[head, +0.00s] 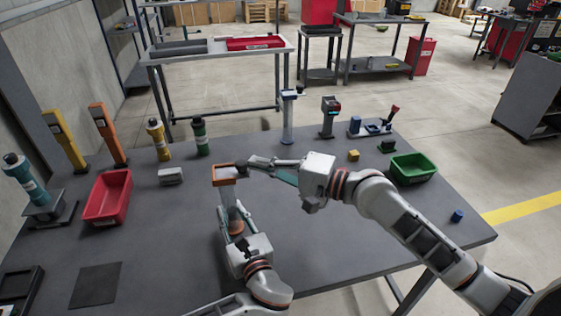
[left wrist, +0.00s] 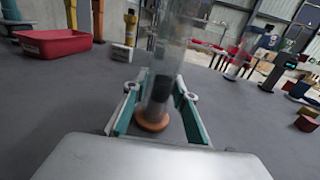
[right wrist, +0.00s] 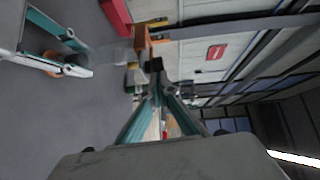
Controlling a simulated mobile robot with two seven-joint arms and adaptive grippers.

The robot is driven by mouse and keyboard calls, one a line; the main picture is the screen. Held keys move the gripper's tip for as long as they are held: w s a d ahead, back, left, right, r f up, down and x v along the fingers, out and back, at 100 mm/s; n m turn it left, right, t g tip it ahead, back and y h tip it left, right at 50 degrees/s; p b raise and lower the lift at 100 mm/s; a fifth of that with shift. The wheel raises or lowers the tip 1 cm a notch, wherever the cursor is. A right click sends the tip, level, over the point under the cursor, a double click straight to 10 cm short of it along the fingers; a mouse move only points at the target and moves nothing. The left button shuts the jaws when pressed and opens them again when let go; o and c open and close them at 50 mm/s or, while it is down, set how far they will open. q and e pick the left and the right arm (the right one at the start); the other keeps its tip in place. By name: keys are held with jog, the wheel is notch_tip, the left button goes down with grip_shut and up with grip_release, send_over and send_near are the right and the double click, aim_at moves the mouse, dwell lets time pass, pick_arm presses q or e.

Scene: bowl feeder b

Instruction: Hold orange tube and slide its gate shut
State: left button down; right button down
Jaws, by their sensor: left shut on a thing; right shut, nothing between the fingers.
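The orange tube is a clear cylinder with an orange square collar (head: 224,175) on top and an orange foot (head: 237,229). My left gripper (head: 236,216) is shut around its lower part. In the left wrist view the clear wall (left wrist: 165,60) stands roughly upright between the fingers, a dark piece (left wrist: 160,88) showing inside above the orange foot (left wrist: 151,122). My right gripper (head: 248,164) is shut and empty, its tips beside the collar at a dark tab. In the right wrist view the tab (right wrist: 153,65) sits at the fingertips (right wrist: 157,88), by the orange collar (right wrist: 141,42). The gate's exact position is unclear.
A red bin (head: 108,197), a grey-white block (head: 171,176), and yellow (head: 158,139) and green (head: 201,136) tubes stand on the left half of the table. A green bin (head: 412,167) and small blocks are at the right. The table's front middle is clear.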

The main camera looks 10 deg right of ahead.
pick_arm(q)
jog(key=shift+d, duration=0.15)
pick_arm(e)
jog(key=w+d+v, duration=0.1)
jog(key=w+v, duration=0.1)
jog(key=v, duration=1.1)
jog(key=shift+d+r, duration=0.15)
jog(key=shift+d, duration=0.2)
jog(key=shift+w, duration=0.15)
pick_arm(q)
jog(key=c, duration=1.6)
grip_release()
jog(key=shift+o, duration=0.2)
jog(key=shift+s, duration=0.1)
